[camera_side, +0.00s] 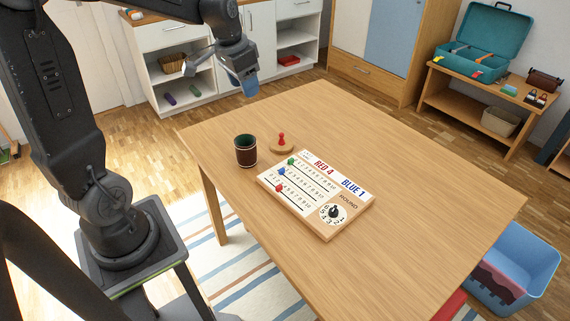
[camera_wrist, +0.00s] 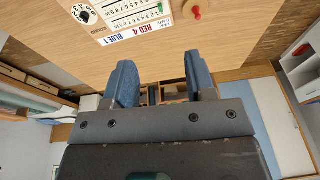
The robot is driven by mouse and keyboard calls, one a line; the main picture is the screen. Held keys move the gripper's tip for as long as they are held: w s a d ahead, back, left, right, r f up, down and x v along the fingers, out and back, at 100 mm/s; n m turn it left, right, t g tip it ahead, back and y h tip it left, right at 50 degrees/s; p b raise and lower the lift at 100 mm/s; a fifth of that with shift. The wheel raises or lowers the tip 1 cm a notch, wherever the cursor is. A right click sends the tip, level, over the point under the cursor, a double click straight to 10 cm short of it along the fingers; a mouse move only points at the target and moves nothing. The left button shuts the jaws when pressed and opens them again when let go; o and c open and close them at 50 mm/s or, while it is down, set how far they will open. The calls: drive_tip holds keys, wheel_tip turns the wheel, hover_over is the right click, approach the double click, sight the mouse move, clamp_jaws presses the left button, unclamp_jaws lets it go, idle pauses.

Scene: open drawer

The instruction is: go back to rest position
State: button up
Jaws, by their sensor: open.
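My gripper (camera_side: 240,80) is raised above the far left end of the wooden table, apart from everything on it. In the wrist view my gripper (camera_wrist: 160,84) shows two blue fingers spread wide with nothing between them. On the table, a white score board (camera_side: 315,190) lies flat, with "RED 4" and "BLUE 1" on it and a dial at its lower right. A dark brown cup (camera_side: 246,151) stands upright left of the board. A red pawn (camera_side: 281,139) stands on a round wooden disc (camera_side: 283,149) beside it.
The table (camera_side: 430,205) is bare on its right side. A white shelf unit (camera_side: 180,62) stands behind my gripper. A blue bin (camera_side: 515,268) is on the floor at right. A teal case (camera_side: 484,42) sits open on a low bench.

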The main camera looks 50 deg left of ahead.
drive_tip(key=s+d+r+t, duration=0.3)
drive_tip(key=s+d, duration=1.2)
drive_tip(key=d, duration=0.1)
drive_tip(key=shift+s, duration=0.15)
drive_tip(key=shift+d, duration=0.1)
idle(0.6)
